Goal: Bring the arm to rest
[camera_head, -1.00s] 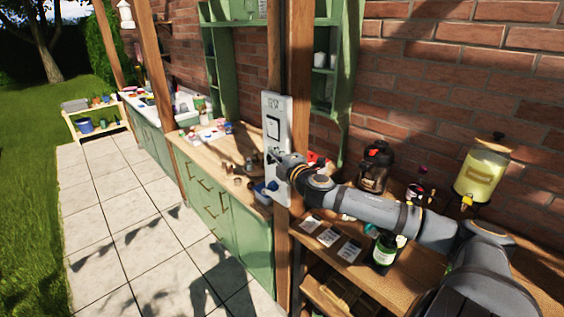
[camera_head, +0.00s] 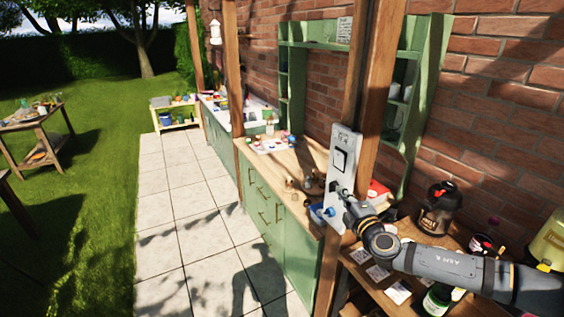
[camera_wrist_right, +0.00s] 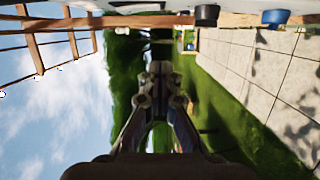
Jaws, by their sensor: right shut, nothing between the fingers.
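My right arm (camera_head: 450,268) reaches in from the lower right of the head view. Its gripper (camera_head: 348,203) is beside the lower part of a white panel (camera_head: 343,150) on a wooden post. The right wrist view shows the gripper's fingers (camera_wrist_right: 160,78) shut together, with nothing between them. A black knob (camera_wrist_right: 207,14) and a blue knob (camera_wrist_right: 275,17) show at the top of that view, apart from the fingers. In the head view I cannot tell whether the gripper touches the panel. My left gripper is not in view.
A green cabinet (camera_head: 265,215) with a cluttered wooden top stands behind the post. A shelf bench with cards, a dark jar (camera_head: 438,208) and a green bottle (camera_head: 437,299) lies under my arm. The paved path (camera_head: 200,225) is clear. A wooden table (camera_head: 38,122) stands on the grass.

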